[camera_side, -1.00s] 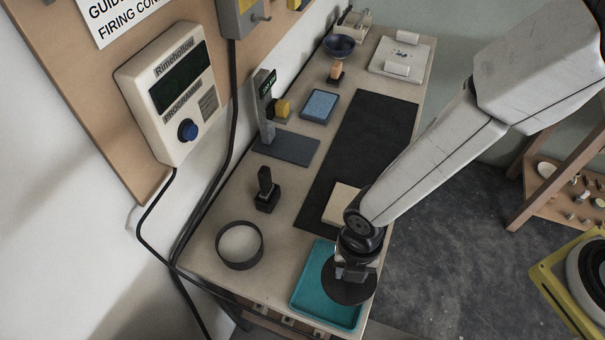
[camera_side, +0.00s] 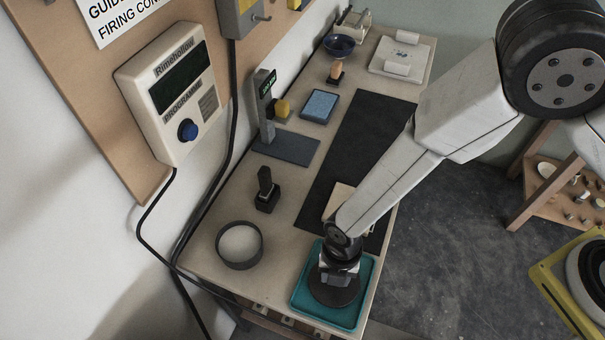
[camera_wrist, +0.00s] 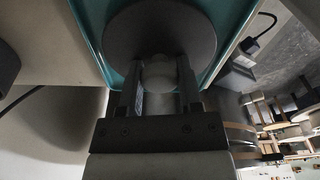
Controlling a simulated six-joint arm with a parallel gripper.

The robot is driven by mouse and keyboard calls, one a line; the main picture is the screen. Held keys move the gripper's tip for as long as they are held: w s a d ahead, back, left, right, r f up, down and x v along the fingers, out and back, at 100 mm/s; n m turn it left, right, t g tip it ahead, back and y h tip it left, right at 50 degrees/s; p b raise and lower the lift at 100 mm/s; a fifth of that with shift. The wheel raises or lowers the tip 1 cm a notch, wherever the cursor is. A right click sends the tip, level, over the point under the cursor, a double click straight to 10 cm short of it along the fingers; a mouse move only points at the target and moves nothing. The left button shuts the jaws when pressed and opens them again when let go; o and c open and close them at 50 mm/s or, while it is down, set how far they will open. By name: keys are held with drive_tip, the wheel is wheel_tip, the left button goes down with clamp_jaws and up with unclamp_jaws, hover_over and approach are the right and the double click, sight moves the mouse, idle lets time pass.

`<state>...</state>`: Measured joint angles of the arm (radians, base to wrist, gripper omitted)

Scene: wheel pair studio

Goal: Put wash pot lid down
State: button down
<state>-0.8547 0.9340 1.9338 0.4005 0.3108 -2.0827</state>
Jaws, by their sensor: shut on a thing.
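The lid is over the teal tray (camera_side: 302,290) at the front of the bench, within the tray's rim in the side view. I cannot tell whether the lid touches the tray floor.
A dark ring (camera_side: 240,265) lies on the bench left of the tray. A small black stand (camera_side: 266,197) is behind it. A black mat (camera_side: 368,150) runs along the bench, with a pale block (camera_side: 338,197) near its front end. Bare bench lies between ring and tray.

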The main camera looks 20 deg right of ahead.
drive_tip(key=shift+f, duration=0.3)
drive_tip(key=shift+f, duration=0.1)
drive_tip(key=shift+c, duration=1.4)
unclamp_jaws()
wheel_tip(320, 180, up, 12)
drive_tip(key=w, duration=0.1)
drive_tip(key=shift+d, duration=0.45)
drive_tip(key=shift+w, duration=0.15)
